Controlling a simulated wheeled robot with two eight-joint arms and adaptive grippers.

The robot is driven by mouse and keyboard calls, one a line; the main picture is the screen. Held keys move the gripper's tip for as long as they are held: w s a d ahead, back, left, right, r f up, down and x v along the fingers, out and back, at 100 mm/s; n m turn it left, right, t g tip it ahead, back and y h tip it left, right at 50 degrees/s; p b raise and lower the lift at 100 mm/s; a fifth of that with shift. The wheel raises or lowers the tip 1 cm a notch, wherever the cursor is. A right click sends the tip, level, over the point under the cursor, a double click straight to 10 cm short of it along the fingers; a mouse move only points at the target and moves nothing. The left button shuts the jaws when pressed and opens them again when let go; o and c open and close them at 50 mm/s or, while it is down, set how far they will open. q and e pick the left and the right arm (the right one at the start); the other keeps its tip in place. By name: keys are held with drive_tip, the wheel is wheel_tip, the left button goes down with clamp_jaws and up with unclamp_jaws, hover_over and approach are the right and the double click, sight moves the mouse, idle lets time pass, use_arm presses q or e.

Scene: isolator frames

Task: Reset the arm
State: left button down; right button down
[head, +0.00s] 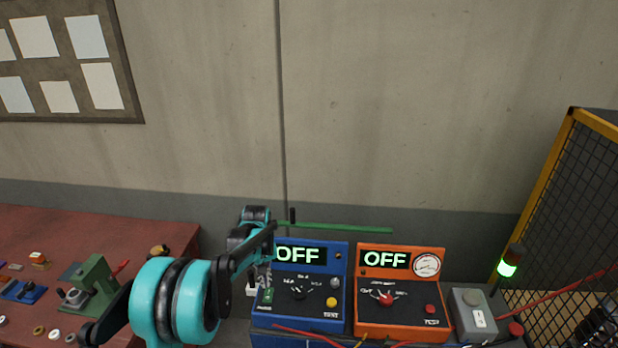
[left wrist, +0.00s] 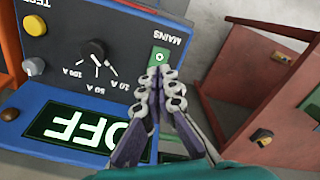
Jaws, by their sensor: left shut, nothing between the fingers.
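My left arm (head: 175,302) comes in from the lower left of the head view. Its gripper (head: 263,281) points down at the left part of the blue tester, partly hidden by the arm. In the left wrist view the gripper's fingers (left wrist: 160,73) are shut together and empty. Their tips are beside the green MAINS switch (left wrist: 159,55); I cannot tell whether they touch it. The blue tester (head: 342,285) has a display (head: 300,256) reading OFF, a black dial and a yellow TEST button. My right gripper is not in view.
An orange tester (head: 400,318), also reading OFF, stands right of the blue one. Further right are a grey switch box (head: 468,300), a lit green lamp (head: 507,268) and a mesh guard (head: 590,190). A red bench (head: 90,225) with small parts is at left.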

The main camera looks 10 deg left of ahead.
use_arm(q)
drive_tip(key=s+d+r+m+t+b, duration=0.1)
drive_tip(key=s+r+m+t+b, duration=0.1)
drive_tip(key=s+b, duration=0.55)
drive_tip(key=s+d+f+m+t+b, duration=0.1)
drive_tip(key=s+f+m+t+b, duration=0.1)
drive_tip(key=s+f+b, duration=0.4)
drive_tip(key=s+d+f+m+t+b, duration=0.1)
drive_tip(key=s+f+b, duration=0.5)
drive_tip(key=s, duration=0.8)
drive_tip(key=m+t+b, duration=0.1)
drive_tip(key=t+b, duration=0.1)
drive_tip(key=b, duration=0.1)
drive_tip(key=shift+b, duration=0.3)
drive_tip(key=shift+s+d, duration=0.1)
